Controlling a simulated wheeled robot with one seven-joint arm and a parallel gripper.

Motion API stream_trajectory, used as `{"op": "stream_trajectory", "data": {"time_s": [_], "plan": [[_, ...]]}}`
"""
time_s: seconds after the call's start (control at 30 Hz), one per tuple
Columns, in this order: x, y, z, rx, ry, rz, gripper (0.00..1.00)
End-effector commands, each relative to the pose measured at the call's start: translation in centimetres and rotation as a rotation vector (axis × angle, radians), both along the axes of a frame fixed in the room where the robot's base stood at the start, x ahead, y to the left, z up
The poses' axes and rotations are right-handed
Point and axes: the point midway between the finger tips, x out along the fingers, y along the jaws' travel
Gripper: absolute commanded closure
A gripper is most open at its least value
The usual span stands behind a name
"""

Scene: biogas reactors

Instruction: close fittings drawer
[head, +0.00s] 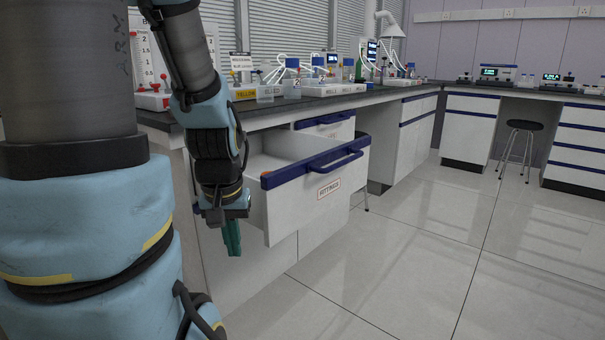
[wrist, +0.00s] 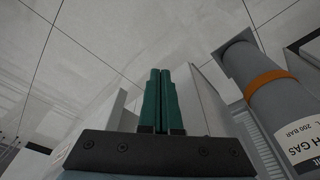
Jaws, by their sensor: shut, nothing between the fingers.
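The fittings drawer (head: 311,201) is pulled well out from the bench in the head view. It has a white front with a "FITTINGS" label, a blue top strip and a blue bar handle (head: 335,158).
A grey gas cylinder (wrist: 280,105) with an orange band stands close on the right in the wrist view. The bench top (head: 345,101) carries bottles, tubing and trays above the drawer. A stool (head: 522,127) stands at the back right. The tiled floor (head: 420,260) in front is clear.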

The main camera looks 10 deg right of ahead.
Motion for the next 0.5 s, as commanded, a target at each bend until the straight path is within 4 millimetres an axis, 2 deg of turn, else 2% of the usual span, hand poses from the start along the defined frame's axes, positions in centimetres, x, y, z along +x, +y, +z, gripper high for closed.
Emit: {"op": "stream_trajectory", "data": {"time_s": [0.03,0.2,0.3,0.5], "plan": [[0.1,0.0,3.3,0.0,-0.005,0.0,1.0],[0.4,0.0,8.8,-0.001,-0.022,0.0,1.0],[0.6,0.1,11.6,-0.002,-0.032,0.0,1.0],[0.9,0.1,15.4,-0.003,-0.045,0.0,1.0]]}}
